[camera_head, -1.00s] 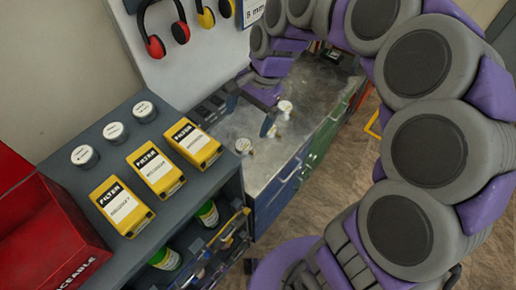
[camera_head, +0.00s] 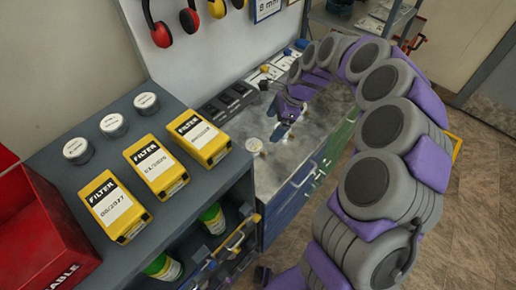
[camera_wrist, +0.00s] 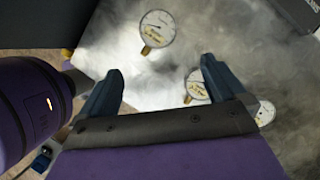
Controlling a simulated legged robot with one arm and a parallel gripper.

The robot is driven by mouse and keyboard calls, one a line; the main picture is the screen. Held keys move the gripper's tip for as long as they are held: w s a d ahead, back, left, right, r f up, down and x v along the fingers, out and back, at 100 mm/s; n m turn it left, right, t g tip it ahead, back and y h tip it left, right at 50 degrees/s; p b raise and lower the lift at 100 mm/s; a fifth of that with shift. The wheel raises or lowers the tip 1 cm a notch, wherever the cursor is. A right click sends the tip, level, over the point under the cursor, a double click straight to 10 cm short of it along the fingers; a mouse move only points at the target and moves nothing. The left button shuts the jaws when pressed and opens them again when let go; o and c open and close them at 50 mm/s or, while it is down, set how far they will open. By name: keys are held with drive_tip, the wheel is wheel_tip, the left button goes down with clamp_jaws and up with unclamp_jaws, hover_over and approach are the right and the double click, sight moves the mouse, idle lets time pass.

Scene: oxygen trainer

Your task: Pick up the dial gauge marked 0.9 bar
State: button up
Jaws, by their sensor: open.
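Several round white dial gauges with brass stems lie on the grey metal worktop. In the wrist view one gauge (camera_wrist: 157,28) is ahead of and between the fingers, apart from them. A second gauge (camera_wrist: 196,88) is partly hidden behind the right finger, and a third gauge (camera_wrist: 265,113) lies at the right. Their printed values are too small to read, so I cannot tell which is marked 0.9 bar. My gripper (camera_wrist: 160,70) is open and empty above the worktop. In the head view my gripper (camera_head: 285,122) is near a pale gauge (camera_head: 255,146) at the worktop's front left.
A dark shelf at left holds yellow FILTER boxes (camera_head: 157,168) and round white-topped tins (camera_head: 114,125). A red box (camera_head: 40,235) is at far left. Dark trays (camera_head: 230,101) line the worktop's back. Ear defenders (camera_head: 157,30) hang on the wall panel.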

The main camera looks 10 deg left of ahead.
drive_tip(key=b, duration=0.1)
hover_over(253, 144)
drive_tip(key=w+d, duration=0.1)
drive_tip(key=d, duration=0.1)
wheel_tip(253, 144, down, 5)
drive_tip(key=shift+d+f, duration=0.15)
drive_tip(key=shift+f, duration=0.05)
drive_tip(key=shift+d+f+b, duration=0.25)
drive_tip(key=shift+f+b, duration=0.05)
drive_tip(key=shift+f, duration=0.05)
drive_tip(key=b+x, duration=0.1)
drive_tip(key=x, duration=0.3)
drive_tip(key=shift+s+b, duration=0.2)
drive_tip(key=shift+b, duration=0.1)
drive_tip(key=shift+a, duration=0.65)
drive_tip(key=shift+c, duration=1.1)
drive_tip(key=shift+d+r, duration=0.15)
drive_tip(key=shift+d, duration=0.6)
drive_tip(key=c, duration=0.5)
drive_tip(key=shift+c, duration=1.2)
drive_tip(key=shift+a, duration=0.45)
drive_tip(key=c, duration=0.3)
